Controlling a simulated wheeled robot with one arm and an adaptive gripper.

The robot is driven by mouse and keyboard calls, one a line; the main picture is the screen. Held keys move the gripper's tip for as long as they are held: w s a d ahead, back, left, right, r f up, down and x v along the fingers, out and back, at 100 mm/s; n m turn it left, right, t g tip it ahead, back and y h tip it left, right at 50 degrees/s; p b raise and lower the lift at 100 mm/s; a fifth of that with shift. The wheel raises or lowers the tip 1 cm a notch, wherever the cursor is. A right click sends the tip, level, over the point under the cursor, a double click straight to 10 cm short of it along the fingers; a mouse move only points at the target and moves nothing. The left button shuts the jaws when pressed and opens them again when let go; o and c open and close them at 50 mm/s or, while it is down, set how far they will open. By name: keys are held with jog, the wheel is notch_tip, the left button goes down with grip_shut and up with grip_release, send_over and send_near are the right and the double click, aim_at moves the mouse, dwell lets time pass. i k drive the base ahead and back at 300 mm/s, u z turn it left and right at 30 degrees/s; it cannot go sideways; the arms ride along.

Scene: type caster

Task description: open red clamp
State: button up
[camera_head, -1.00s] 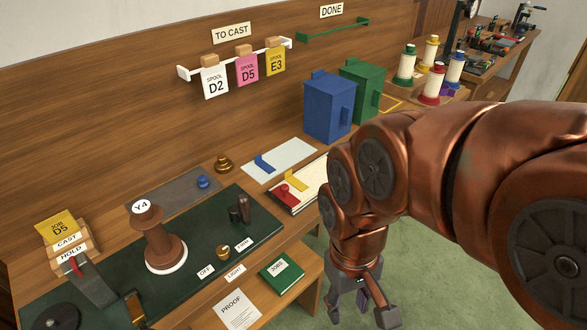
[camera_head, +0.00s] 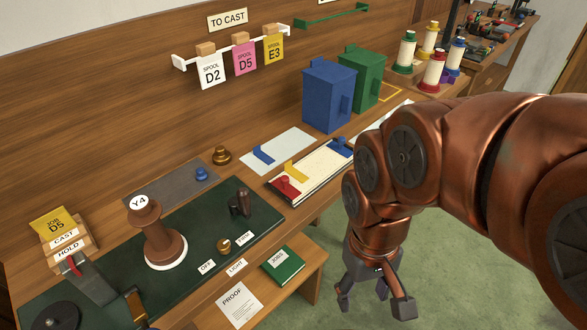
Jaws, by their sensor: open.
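A red clamp (camera_head: 286,187) with a rounded knob sits at the near left end of a cream board (camera_head: 318,172) with a dark edge. A yellow piece (camera_head: 295,171) lies beside it on the board, and a blue one (camera_head: 340,147) is at the far end. Whether the clamp is pressed down I cannot tell. My gripper (camera_head: 374,300) is open and empty. It hangs fingers down over the green floor, off the front of the bench, to the right of and apart from the red clamp. My arm covers part of the bench on the right.
Left of the board is a dark green mat (camera_head: 205,225) with a brown spool-like post (camera_head: 157,235). A blue box (camera_head: 329,97) and a green box (camera_head: 361,79) stand behind the board. A lower shelf (camera_head: 308,265) juts out in front, left of my gripper.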

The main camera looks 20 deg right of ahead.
aim_at(286, 183)
jog(key=z, duration=0.05)
jog(key=k, duration=0.5)
jog(key=u, duration=1)
jog(key=i, duration=0.7)
jog(key=z, duration=1.15)
